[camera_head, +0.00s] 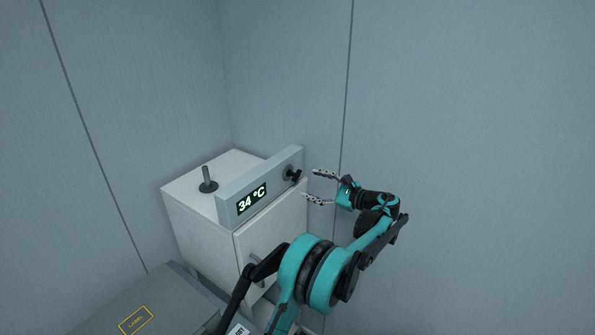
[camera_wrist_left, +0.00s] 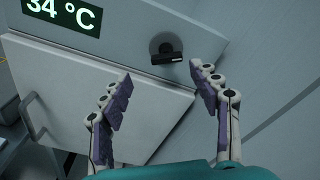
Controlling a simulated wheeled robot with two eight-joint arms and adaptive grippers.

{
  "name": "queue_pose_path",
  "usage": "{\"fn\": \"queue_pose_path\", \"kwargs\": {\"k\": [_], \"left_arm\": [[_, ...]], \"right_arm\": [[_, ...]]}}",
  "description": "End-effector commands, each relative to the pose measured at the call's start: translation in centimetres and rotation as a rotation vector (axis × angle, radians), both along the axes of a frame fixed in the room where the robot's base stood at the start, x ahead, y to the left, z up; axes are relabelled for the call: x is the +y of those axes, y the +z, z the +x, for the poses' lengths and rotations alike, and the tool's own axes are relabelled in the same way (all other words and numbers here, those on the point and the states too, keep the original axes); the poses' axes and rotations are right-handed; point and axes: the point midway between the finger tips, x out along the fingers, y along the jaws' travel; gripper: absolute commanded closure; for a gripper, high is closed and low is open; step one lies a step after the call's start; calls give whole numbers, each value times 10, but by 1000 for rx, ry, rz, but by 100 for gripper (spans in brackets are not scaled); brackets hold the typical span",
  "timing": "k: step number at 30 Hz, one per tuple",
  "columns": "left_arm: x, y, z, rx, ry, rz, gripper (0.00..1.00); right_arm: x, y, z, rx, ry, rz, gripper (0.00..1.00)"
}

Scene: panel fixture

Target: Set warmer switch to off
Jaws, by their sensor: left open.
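The warmer (camera_head: 197,222) is a white cabinet with a grey front panel, standing by the wall corner. Its display (camera_head: 251,198) reads 34 °C. The warmer switch (camera_head: 293,175) is a black knob on a round base at the panel's right end; it also shows in the left wrist view (camera_wrist_left: 167,52), where its bar lies nearly level. My left gripper (camera_head: 311,187) is open and empty, just right of the knob and apart from it. In the left wrist view its two fingers (camera_wrist_left: 162,85) stand either side of a gap, with the knob beyond their tips. My right gripper is not in view.
A grey post (camera_head: 207,180) stands on the cabinet top. The cabinet door has a handle (camera_head: 256,270), partly behind my left arm. A grey surface with a yellow-framed label (camera_head: 136,320) lies at lower left. Walls close in behind; the right side is clear.

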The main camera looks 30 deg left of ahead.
Motion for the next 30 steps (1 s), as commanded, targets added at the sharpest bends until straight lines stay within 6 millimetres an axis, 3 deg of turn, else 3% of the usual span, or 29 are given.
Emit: {"fn": "queue_pose_path", "kwargs": {"k": [8,21,30], "left_arm": [[4,-3,13,64,34,109,38],[68,-3,18,62,33,107,38],[76,-3,19,62,30,107,38]], "right_arm": [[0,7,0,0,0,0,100],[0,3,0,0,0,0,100],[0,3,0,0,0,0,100]]}}
